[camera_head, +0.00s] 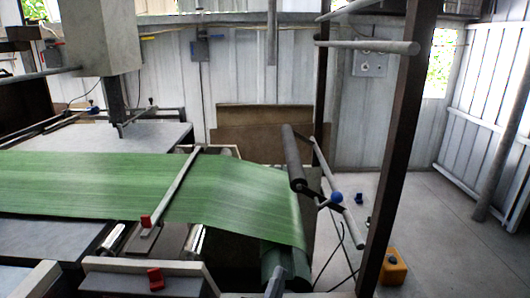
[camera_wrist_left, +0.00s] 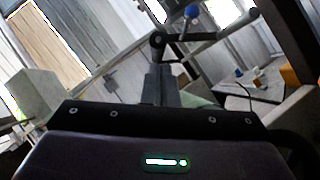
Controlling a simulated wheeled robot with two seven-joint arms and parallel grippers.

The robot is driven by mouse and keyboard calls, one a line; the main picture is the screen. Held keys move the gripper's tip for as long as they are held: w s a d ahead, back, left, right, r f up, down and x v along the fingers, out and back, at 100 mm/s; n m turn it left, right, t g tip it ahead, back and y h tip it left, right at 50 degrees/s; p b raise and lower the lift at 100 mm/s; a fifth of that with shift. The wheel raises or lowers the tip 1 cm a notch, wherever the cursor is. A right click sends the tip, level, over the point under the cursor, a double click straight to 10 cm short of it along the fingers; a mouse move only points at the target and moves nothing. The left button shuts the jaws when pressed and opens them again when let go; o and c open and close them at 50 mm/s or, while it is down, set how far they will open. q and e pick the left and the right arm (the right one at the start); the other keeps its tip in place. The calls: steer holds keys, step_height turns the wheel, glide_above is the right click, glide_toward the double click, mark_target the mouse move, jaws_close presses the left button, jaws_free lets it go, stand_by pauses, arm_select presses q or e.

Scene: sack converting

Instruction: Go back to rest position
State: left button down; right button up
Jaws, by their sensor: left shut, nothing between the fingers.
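My left gripper (camera_wrist_left: 161,72) shows in the left wrist view with its two grey fingers together and nothing between them. In the head view a grey tip at the bottom edge, which looks like this gripper (camera_head: 275,283), is in front of the hanging end of the green sheet (camera_head: 130,185). I cannot tell whether it touches the sheet. The sheet lies across the machine and bends down over its right end. My right gripper is in neither view.
A dark roller (camera_head: 292,158) and a lever with a blue ball (camera_head: 336,197) stand right of the sheet. A dark post (camera_head: 395,165) rises at the right. A yellow box (camera_head: 393,268) sits on the floor. Open floor (camera_head: 450,225) lies farther right.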

arm_select(q)
steer(key=s+a+f+m+g+y, duration=0.2)
steer(key=a+f+m+g+y, duration=0.2)
steer(key=a+f+m+g, duration=0.55)
steer(key=s+a+f+m+g+y, duration=0.2)
steer(key=s+a+m+g, duration=0.2)
steer(key=s+a+m, duration=0.3)
steer(key=s+a+f+m+g+y, duration=0.2)
steer(key=s+a+f+m+g, duration=0.15)
steer(key=s+a+m, duration=0.4)
steer(key=s+d+f+g, duration=0.1)
steer(key=s+f, duration=0.1)
steer(key=f, duration=1.2)
steer(key=s+d+f+g, duration=0.1)
steer(key=s+f, duration=0.1)
steer(key=f, duration=1.2)
steer(key=s+a+f, duration=0.2)
steer(key=s+f, duration=0.7)
steer(key=s, duration=0.1)
steer(key=s+a+f+m+g, duration=0.1)
steer(key=s+f, duration=0.8)
steer(key=f, duration=0.1)
steer(key=shift+s+a+f+y, duration=0.2)
steer(key=shift+s+a+y, duration=0.1)
steer(key=shift+s+a, duration=0.1)
